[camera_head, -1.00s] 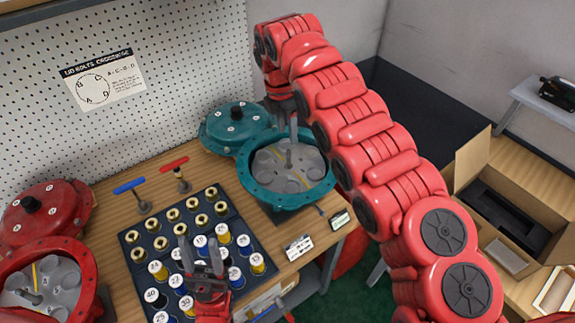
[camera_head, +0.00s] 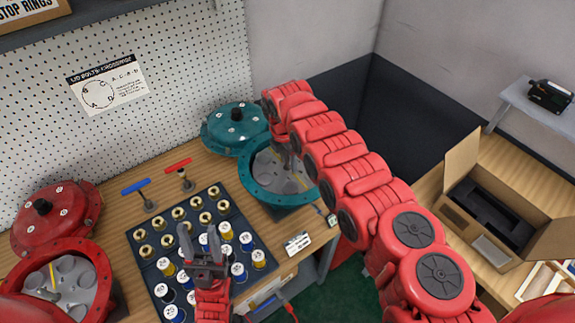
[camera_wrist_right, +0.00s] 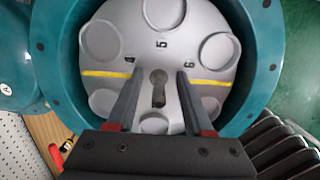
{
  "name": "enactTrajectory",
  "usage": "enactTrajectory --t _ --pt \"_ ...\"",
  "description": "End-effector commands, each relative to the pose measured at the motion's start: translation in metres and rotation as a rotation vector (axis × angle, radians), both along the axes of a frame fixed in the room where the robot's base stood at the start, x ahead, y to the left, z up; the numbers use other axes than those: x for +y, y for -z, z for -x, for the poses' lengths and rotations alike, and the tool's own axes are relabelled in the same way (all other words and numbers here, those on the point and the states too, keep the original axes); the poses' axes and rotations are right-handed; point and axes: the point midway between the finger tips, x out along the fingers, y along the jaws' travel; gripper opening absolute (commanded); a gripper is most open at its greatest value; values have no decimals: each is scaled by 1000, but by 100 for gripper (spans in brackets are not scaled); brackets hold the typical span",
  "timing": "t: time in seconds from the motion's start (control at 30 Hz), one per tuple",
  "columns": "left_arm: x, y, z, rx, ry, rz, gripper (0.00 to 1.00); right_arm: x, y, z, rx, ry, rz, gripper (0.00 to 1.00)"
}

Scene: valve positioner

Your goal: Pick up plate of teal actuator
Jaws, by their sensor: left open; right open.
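The teal actuator body (camera_head: 251,186) stands open on the bench. Its round grey plate (camera_head: 266,164) lies inside, partly hidden by my right arm. In the right wrist view the plate (camera_wrist_right: 150,38) shows round recesses, a yellow line, numbers and a dark keyhole-shaped feature (camera_wrist_right: 159,88) near its centre. My right gripper (camera_wrist_right: 158,70) is open above the plate, with one finger on each side of that feature. Contact cannot be told. The teal lid (camera_head: 236,128) sits behind the body. My left gripper (camera_head: 200,236) is open and empty over the black parts tray (camera_head: 226,197).
The tray holds several brass fittings and numbered cylinders. A red actuator (camera_head: 107,283) and its red lid (camera_head: 58,215) are at the left. Blue (camera_head: 136,187) and red (camera_head: 178,166) T-handles stand behind the tray. An open cardboard box (camera_head: 451,205) is at the right.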

Motion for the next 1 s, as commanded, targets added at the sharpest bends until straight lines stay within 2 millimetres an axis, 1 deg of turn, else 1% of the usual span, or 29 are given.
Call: enactTrajectory --t 0.1,0.13,0.27,0.3,0.37,0.4,0.43,1.0 --pt "0 0 0 0 0 0 50 0 0 0 -1 0 -1 52" --pt "0 1 0 0 0 0 50 0 0 0 -1 0 -1 50" --pt "0 1 0 0 0 0 50 0 -1 0 -1 0 -1 27" --pt "0 0 0 0 0 0 50 0 -1 0 -1 0 -1 19" --pt "0 1 0 0 0 0 50 0 -1 0 -1 0 -1 9" --pt "0 0 0 0 0 0 50 0 -1 0 -1 0 -1 1" --pt "0 1 0 0 0 0 50 0 -1 0 -1 0 -1 0" --pt "0 0 0 0 0 0 50 0 -1 0 -2 1 -1 0"
